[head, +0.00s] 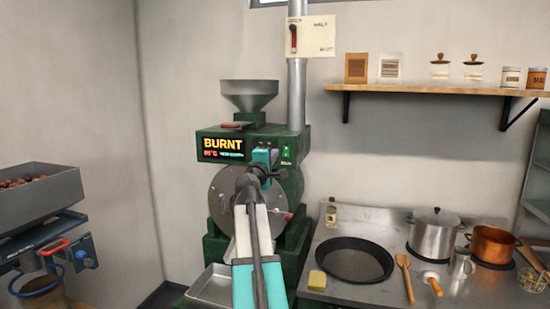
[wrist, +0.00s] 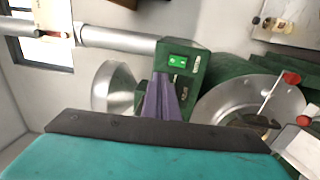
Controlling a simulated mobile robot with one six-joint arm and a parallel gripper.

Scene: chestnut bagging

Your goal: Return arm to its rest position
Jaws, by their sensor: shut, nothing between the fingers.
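My arm reaches up in front of a green roasting machine (head: 295,190) in the head view. My gripper (wrist: 162,80) shows in the wrist view as purple fingers, shut and empty. In the head view the arm's end is in front of the machine's panel, beside the lit display (head: 223,148), which reads BURNT. The green switch (wrist: 179,61) on the panel appears just beyond the fingers in the wrist view. I cannot tell the exact gap between fingers and panel. The arm partly hides the round drum front (head: 222,190).
A metal hopper (head: 248,95) tops the machine, beside an upright pipe (head: 297,80). A metal tray (head: 212,285) is below. A chestnut bin (head: 40,198) stands left. A stove (head: 390,285) with a pan (head: 353,260) and pots stands right, under a shelf (head: 430,89).

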